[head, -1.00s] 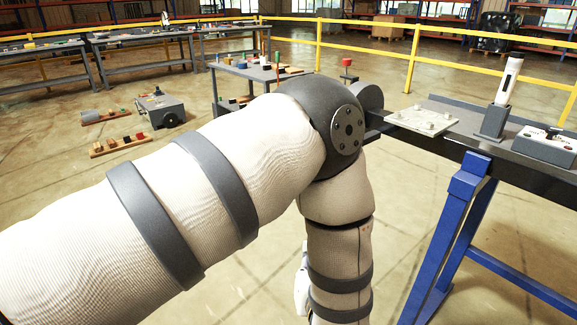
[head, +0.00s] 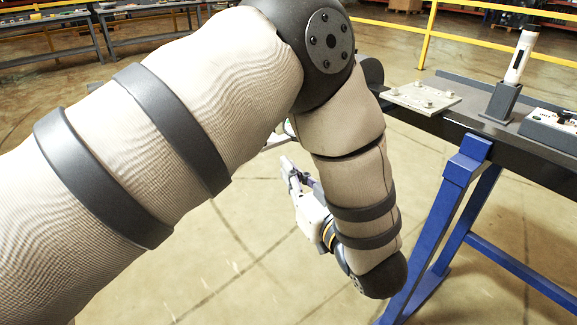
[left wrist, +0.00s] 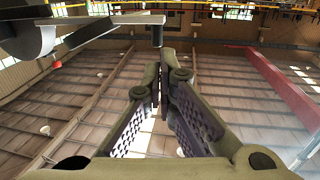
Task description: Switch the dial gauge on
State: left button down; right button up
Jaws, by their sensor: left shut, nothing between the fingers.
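I cannot make out the dial gauge for certain in either view. A grey rounded part (head: 371,72) at the left end of the right-hand bench is mostly hidden behind my left elbow. My left gripper (head: 288,168) hangs below my left forearm, beside and lower than the bench, over the open floor. In the left wrist view its fingers (left wrist: 164,75) point up at the ceiling and are shut with nothing between them. A dark rounded body (left wrist: 25,38) and a red knob (left wrist: 57,65) show at that view's upper left. My right gripper is not in view.
The dark bench (head: 455,125) on blue legs (head: 440,225) carries a bolted plate (head: 420,97), a white handheld device in a grey stand (head: 500,103) and a grey control box (head: 553,130). A yellow railing (head: 428,35) runs behind. The floor left of the bench is clear.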

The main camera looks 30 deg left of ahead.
pick_arm(q)
jog(key=x, duration=1)
jog(key=shift+w+a, duration=0.2)
jog(key=shift+a, duration=0.15)
